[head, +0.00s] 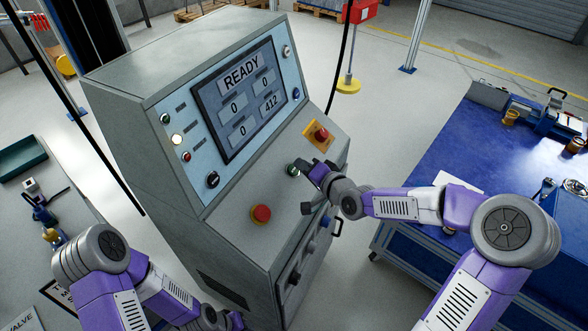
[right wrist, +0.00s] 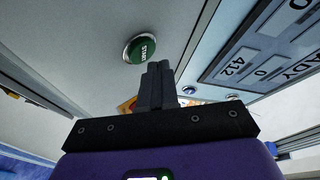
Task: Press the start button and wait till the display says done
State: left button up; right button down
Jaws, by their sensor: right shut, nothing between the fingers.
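The grey console's display (head: 240,98) reads READY, with 0, 0, 0 and 412 in its boxes. My right gripper (head: 303,167) is close beside the button. Its fingers (right wrist: 158,72) are shut together and empty, with the tips just beside the button in the wrist view. I cannot tell the exact gap. My left arm is low at the left; its fingers are not visible.
A red mushroom button (head: 261,214) is on the same panel, left of the start button. Another red button on a yellow plate (head: 320,134) is close above my right gripper. A blue workbench (head: 430,150) stands right, a grey table (head: 75,215) left.

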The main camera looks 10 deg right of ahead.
jog(key=shift+w+a+f, duration=0.15)
jog(key=shift+f, duration=0.15)
jog(key=shift+w+a+f+b, duration=0.1)
jog(key=shift+a+f+b, duration=0.05)
jog(key=shift+f+b, duration=0.2)
dwell(0.5)
jog(key=shift+r, duration=0.1)
jog(key=shift+s+d+r+p, duration=0.3)
jog(key=shift+r+p, duration=0.35)
jog(key=shift+p, duration=0.35)
jog(key=r+p, duration=0.1)
jog(key=p, duration=0.1)
jog(key=s+d+r+p, duration=0.1)
jog(key=p, duration=0.1)
jog(key=d+r+p, duration=0.1)
jog(key=r+p, duration=0.1)
jog(key=shift+s+r, duration=0.1)
jog(key=shift+s, duration=0.25)
dwell(0.6)
